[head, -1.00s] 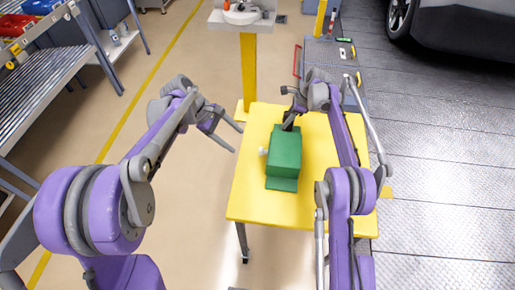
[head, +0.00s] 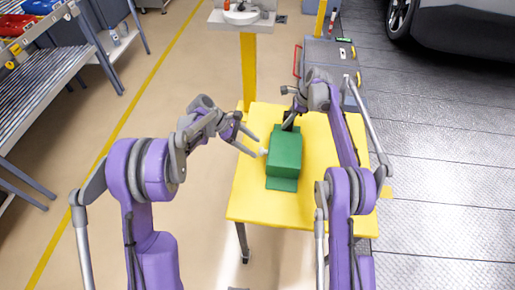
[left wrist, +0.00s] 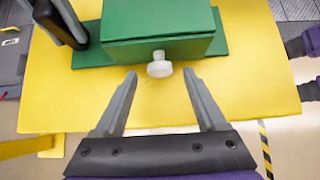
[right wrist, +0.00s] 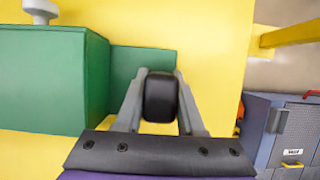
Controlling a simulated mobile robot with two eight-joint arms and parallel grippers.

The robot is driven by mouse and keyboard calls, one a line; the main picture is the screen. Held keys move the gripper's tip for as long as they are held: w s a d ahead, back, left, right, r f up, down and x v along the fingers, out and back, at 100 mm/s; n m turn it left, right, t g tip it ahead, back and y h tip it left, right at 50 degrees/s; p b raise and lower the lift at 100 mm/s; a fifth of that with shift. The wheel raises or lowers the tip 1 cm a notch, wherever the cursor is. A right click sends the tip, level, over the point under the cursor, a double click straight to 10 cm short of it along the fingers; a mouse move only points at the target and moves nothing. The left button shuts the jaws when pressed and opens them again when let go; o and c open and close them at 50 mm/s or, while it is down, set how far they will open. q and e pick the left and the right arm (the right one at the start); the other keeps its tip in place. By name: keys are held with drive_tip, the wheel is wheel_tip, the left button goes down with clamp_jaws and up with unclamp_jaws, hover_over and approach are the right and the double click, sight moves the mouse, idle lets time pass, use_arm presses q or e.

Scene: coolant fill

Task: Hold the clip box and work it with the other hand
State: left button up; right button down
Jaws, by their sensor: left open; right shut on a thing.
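The green clip box (head: 285,150) sits on the yellow table (head: 248,205), on a flat green base. A white knob (left wrist: 160,64) sticks out of the side facing my left gripper. My left gripper (head: 257,147) is open and empty; in the left wrist view its fingertips point at the knob, one to each side and just short of it. My right gripper (right wrist: 160,78) is shut on a black upright grip (right wrist: 160,97) at the far end of the box's base. In the head view my right gripper partly hides that grip.
A grey cart (head: 325,62) stands beyond the table, and a white sink (head: 242,15) on a yellow post lies farther back. A roller rack (head: 40,75) is at the left. The table's near part is bare.

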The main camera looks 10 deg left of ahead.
use_arm(q)
drive_tip(key=shift+x, duration=1.4)
clamp_jaws()
idle(0.4)
